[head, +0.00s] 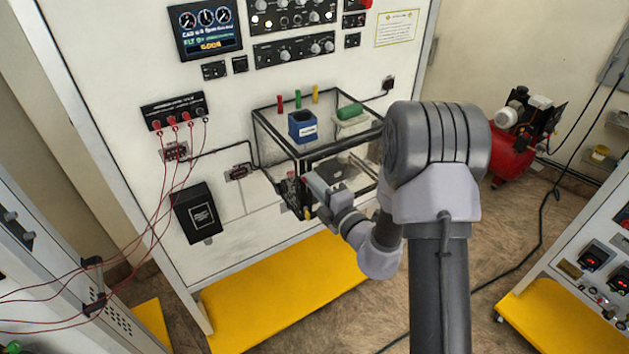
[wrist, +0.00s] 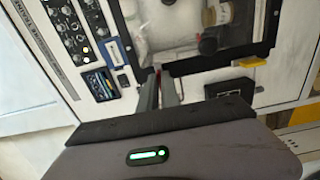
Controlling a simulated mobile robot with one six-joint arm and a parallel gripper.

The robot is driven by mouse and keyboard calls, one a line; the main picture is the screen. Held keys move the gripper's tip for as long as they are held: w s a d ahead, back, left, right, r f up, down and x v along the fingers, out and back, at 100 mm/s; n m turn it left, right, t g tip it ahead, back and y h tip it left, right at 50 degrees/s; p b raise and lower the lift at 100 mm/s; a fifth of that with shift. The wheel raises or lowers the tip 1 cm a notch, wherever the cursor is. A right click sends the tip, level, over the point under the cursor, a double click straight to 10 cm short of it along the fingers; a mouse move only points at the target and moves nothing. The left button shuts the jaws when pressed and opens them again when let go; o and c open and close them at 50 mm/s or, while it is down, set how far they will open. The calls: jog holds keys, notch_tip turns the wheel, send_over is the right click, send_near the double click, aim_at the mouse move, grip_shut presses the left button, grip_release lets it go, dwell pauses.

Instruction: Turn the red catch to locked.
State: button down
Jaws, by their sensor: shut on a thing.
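My gripper (head: 304,190) is at the lower front left corner of a clear box with a black frame (head: 302,158) on the white trainer panel. In the wrist view its two grey fingers (wrist: 158,78) stand close together and reach the black frame's edge. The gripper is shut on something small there. The fingers hide nearly all of it; a faint reddish patch shows by the tips, at the place of the red catch. Which way the catch points cannot be told.
A yellow base (head: 280,285) juts out below. A red compressor (head: 510,158) stands right.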

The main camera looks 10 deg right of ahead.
dwell(0.3)
jog(key=c, duration=1.6)
grip_release()
jog(key=p+v, duration=0.6)
jog(key=v, duration=1.1)
jog(key=shift+s, duration=0.25)
jog(key=shift+w, duration=0.15)
